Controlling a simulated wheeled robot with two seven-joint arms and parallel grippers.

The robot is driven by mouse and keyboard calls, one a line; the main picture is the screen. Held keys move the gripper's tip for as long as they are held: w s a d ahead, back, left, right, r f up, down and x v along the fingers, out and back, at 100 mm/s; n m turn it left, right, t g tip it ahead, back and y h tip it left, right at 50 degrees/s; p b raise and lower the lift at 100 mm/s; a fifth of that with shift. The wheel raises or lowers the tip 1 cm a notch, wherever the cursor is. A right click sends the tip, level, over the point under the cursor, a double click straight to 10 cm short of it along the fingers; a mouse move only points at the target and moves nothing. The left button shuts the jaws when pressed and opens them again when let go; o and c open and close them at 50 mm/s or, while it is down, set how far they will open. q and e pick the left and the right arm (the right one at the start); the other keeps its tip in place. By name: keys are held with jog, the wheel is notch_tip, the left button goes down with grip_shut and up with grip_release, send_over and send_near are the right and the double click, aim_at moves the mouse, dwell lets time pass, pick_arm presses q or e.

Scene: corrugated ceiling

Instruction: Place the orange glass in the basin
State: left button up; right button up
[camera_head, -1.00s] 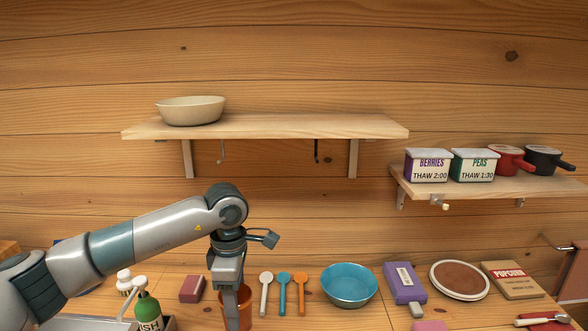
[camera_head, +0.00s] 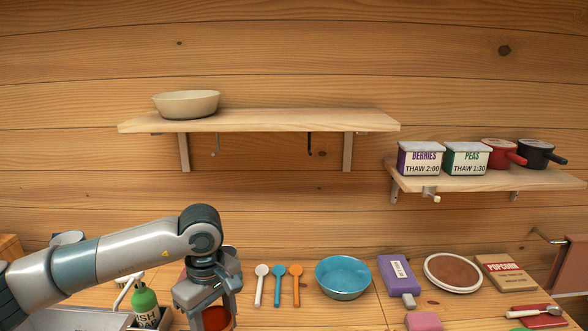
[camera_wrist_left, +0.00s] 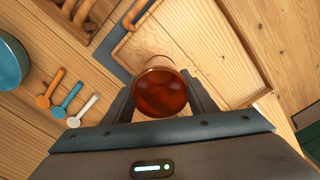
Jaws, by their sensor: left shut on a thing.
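The orange glass (camera_head: 217,319) is at the bottom edge of the head view, partly hidden by my left gripper (camera_head: 208,300). In the left wrist view the glass (camera_wrist_left: 160,92) sits between the two fingers of the left gripper (camera_wrist_left: 162,98), which is shut on it. Its round, dark orange-red face points at the wrist camera. A grey metal basin (camera_head: 98,321) lies at the bottom left of the head view, left of the glass and cut off by the frame. My right gripper is not in view.
A green soap bottle (camera_head: 145,306) stands at the basin's right edge. Three spoons (camera_head: 278,285) and a blue bowl (camera_head: 343,278) lie right of the gripper. A wall shelf (camera_head: 270,121) holding a beige bowl (camera_head: 186,104) is above.

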pick_arm(q)
jog(key=s+a+f+m, duration=0.3)
jog(key=s+a+m, duration=0.1)
jog(key=s+m, duration=0.7)
jog(key=shift+s+a+b, duration=0.15)
jog(key=shift+a+b, duration=0.25)
jog(key=shift+f, duration=0.1)
